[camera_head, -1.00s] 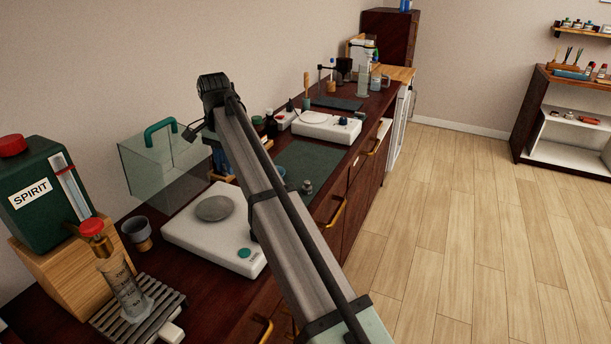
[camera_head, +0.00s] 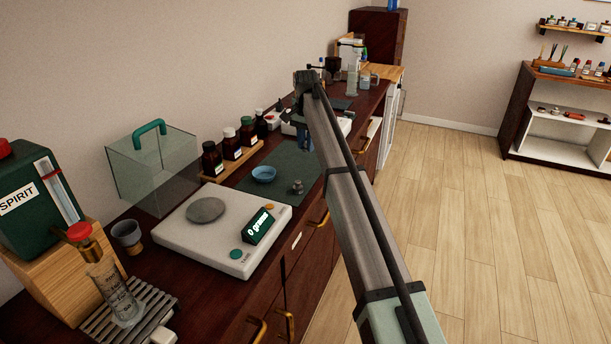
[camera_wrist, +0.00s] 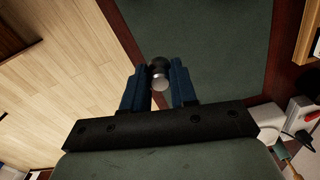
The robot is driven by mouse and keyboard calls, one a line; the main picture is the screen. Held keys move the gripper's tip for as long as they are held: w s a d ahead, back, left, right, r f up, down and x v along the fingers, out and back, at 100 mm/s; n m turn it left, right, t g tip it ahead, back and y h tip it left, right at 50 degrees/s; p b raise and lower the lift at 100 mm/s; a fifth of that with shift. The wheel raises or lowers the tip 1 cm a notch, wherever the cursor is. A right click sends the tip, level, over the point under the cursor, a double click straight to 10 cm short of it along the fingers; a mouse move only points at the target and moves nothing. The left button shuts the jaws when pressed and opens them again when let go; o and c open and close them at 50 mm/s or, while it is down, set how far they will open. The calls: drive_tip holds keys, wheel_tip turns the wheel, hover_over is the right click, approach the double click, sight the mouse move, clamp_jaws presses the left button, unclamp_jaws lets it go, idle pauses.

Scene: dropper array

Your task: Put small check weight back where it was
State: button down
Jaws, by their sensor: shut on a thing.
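My gripper (camera_wrist: 160,88) is shut on a small shiny metal piece, which looks like the small check weight (camera_wrist: 160,83), between its blue fingers in the wrist view. A darker rounded shape shows just beyond it; I cannot tell whether it is part of the same piece. In the head view my gripper (camera_head: 303,138) hangs above the far part of the green mat (camera_head: 248,185), and what it holds is too small to make out. Another grey metal weight (camera_head: 297,187) stands on the mat near its front edge. The near balance (camera_head: 180,232) has an empty pan and reads 0 gram.
A blue bowl (camera_head: 263,174) sits on the mat. Several brown bottles (camera_head: 231,145) stand in a wooden rack behind it. A glass cover (camera_head: 155,170) stands left of the rack. A second balance (camera_head: 340,126) is farther back, partly behind my arm.

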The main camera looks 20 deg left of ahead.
sight(306, 174)
drive_tip(key=shift+w+a+n, duration=0.2)
drive_tip(key=shift+w+n, duration=0.15)
drive_tip(key=shift+n, duration=0.75)
drive_tip(key=shift+f, duration=4.95)
drive_tip(key=shift+f, duration=0.1)
drive_tip(key=c, duration=0.9)
unclamp_jaws()
wheel_tip(306, 174, up, 12)
drive_tip(key=shift+r, duration=0.15)
